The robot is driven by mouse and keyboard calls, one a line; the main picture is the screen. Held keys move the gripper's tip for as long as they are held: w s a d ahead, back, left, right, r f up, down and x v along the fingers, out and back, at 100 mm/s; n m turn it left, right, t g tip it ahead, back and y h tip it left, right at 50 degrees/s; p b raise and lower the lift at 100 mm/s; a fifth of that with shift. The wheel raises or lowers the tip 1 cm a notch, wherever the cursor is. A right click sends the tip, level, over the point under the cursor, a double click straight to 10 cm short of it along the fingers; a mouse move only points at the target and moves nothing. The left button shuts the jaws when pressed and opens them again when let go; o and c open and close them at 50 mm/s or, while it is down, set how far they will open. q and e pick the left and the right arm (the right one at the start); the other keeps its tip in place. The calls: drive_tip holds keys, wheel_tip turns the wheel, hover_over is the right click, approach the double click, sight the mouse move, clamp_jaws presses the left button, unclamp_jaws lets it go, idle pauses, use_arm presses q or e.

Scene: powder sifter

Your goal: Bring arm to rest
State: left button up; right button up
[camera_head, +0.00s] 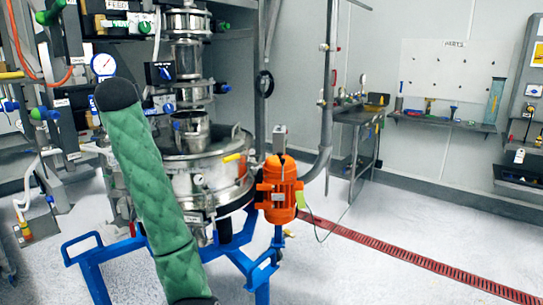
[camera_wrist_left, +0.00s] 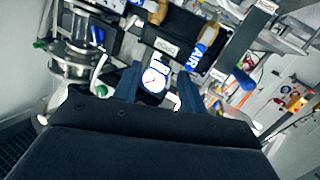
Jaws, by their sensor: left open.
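My left gripper (camera_wrist_left: 158,84) shows in the wrist view with its two dark blue fingers apart and nothing between them. A round white gauge (camera_wrist_left: 154,79) shows beyond the gap between the fingers; I cannot tell how far off it is. In the head view, a green padded arm link of mine rises from the bottom to the upper left, and its gripper cannot be made out there. My right gripper is in neither view.
The steel sifter (camera_head: 188,165) stands on a blue frame (camera_head: 95,255), with an orange motor (camera_head: 279,190) at its right. A panel with a gauge (camera_head: 103,64) and valves is at the left. A side table (camera_head: 357,117) stands behind. The floor at the right is clear, crossed by a red drain (camera_head: 400,255).

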use_arm(q)
drive_tip(key=s+d+f+m+g+h+p, duration=0.1)
drive_tip(key=s+d+f+m+h, duration=0.2)
drive_tip(key=s+d+f, duration=0.7)
drive_tip(key=s+d+f+m+g+h+p, duration=0.1)
drive_tip(key=s+d+f+m+g+h, duration=0.35)
drive_tip(key=f, duration=1.05)
drive_tip(key=s+d+f+m+t+h+p, duration=0.15)
drive_tip(key=s+d+f, duration=0.35)
drive_tip(key=d+f, duration=0.6)
drive_tip(key=s+d+f+g, duration=0.1)
drive_tip(key=s+f+g, duration=0.3)
drive_tip(key=s+f, duration=1)
drive_tip(key=s+d+f+m+g+p, duration=0.1)
drive_tip(key=s+f+g, duration=0.3)
drive_tip(key=s+f, duration=1.1)
drive_tip(key=s, duration=0.5)
drive_tip(key=shift+s+f+m+h+p, duration=0.15)
drive_tip(key=shift+f+m+h+p, duration=0.1)
drive_tip(key=shift+m+h+p, duration=0.05)
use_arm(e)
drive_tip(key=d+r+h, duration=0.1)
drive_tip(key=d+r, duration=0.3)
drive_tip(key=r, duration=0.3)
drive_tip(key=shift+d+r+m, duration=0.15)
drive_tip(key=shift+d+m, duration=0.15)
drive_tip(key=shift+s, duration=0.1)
